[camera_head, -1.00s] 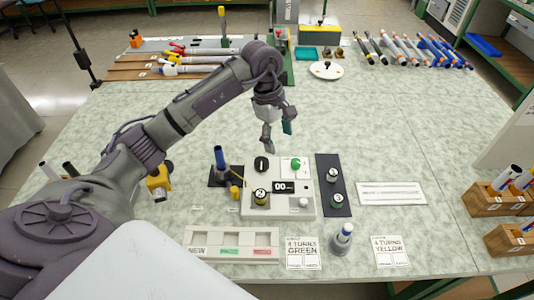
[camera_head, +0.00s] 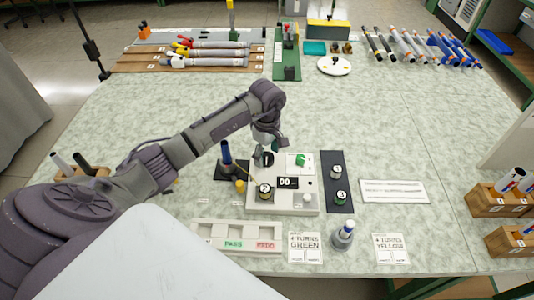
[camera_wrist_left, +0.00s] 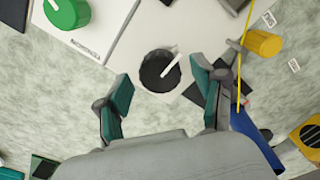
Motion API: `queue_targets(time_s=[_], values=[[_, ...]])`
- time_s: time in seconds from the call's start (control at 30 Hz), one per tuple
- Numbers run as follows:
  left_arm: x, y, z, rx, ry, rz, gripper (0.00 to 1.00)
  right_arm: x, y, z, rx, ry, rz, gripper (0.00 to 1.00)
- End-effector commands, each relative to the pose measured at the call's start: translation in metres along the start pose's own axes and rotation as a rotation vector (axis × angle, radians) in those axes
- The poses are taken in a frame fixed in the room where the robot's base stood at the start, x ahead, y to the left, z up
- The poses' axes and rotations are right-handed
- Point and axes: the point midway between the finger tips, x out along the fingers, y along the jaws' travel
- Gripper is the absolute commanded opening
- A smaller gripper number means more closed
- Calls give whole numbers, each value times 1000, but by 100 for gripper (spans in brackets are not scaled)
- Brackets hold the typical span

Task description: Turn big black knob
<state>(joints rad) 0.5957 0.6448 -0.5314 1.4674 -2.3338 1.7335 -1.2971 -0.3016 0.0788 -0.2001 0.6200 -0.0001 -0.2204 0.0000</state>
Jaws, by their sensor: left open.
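The big black knob (camera_head: 267,159) is on the far left part of the white panel (camera_head: 284,206). In the left wrist view the knob (camera_wrist_left: 158,70) is round and dark, with a white pointer line slanting up to the right. My left gripper (camera_head: 269,143) is over the knob and partly hides it in the head view. In the left wrist view the gripper's teal-padded fingers (camera_wrist_left: 161,86) are open, one on each side of the knob, with gaps visible. I cannot tell its exact height. My right gripper is not in view.
A green knob (camera_head: 301,160) is right of the black one, with a counter display (camera_head: 288,182) in front. A blue-topped rod (camera_head: 226,153) stands just left of the panel, and a yellow cylinder (camera_wrist_left: 263,43) is close to one finger. Clear table lies behind.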

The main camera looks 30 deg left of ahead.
Motion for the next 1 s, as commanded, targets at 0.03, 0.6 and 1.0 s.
queue_targets(time_s=[0.03, 0.6, 1.0], values=[[4, 0, 0, -1, -1, -1, 69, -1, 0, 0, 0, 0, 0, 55], [8, 0, 0, -1, 1, 0, 34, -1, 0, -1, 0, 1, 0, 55], [8, 0, 0, -22, 0, 0, 9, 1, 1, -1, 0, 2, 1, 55]])
